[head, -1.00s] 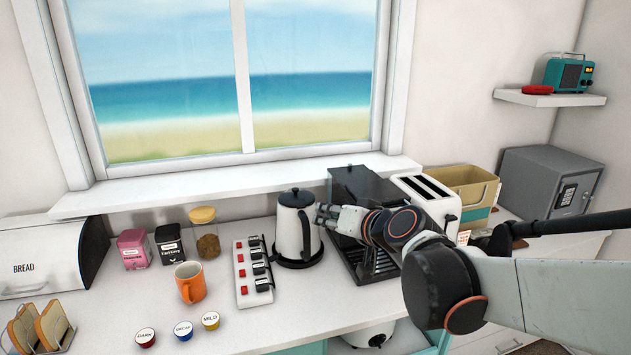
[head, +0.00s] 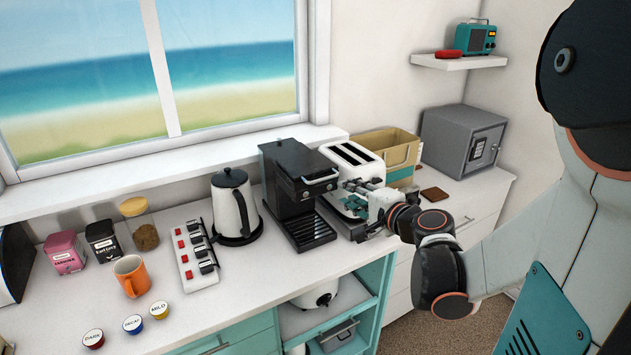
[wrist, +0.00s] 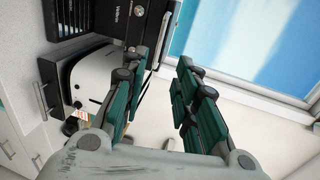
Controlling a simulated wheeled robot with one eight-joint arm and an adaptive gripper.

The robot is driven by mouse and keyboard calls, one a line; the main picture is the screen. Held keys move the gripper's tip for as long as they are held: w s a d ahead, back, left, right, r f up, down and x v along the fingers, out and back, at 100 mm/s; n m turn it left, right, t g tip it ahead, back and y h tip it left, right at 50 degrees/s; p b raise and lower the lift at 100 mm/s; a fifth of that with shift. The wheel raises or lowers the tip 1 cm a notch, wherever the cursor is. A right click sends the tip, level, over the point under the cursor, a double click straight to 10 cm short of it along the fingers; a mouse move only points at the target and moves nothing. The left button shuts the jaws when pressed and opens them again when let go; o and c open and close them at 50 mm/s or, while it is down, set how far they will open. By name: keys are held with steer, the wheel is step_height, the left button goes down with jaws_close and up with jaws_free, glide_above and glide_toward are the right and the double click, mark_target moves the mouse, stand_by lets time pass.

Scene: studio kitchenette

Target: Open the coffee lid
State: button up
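The black coffee machine (head: 282,172) stands on the counter between the kettle and the toaster. Its lid (head: 292,158) forms the top and looks flat and down. In the wrist view part of the machine (wrist: 112,18) shows sideways at the top. My gripper (head: 350,205) is right of the machine, in front of the toaster, and apart from the lid. In the wrist view my gripper (wrist: 166,75) has its teal-padded fingers spread with nothing between them.
The white toaster (head: 350,158) stands close behind my gripper. The white kettle (head: 228,205) is left of the machine, beside a switch strip (head: 192,258). An orange mug (head: 130,275) and several coffee pods lie farther left.

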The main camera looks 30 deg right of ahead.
mark_target(325, 179)
steer(key=b+x, duration=0.2)
steer(key=x, duration=1.1)
steer(key=shift+w, duration=0.4)
jaws_close()
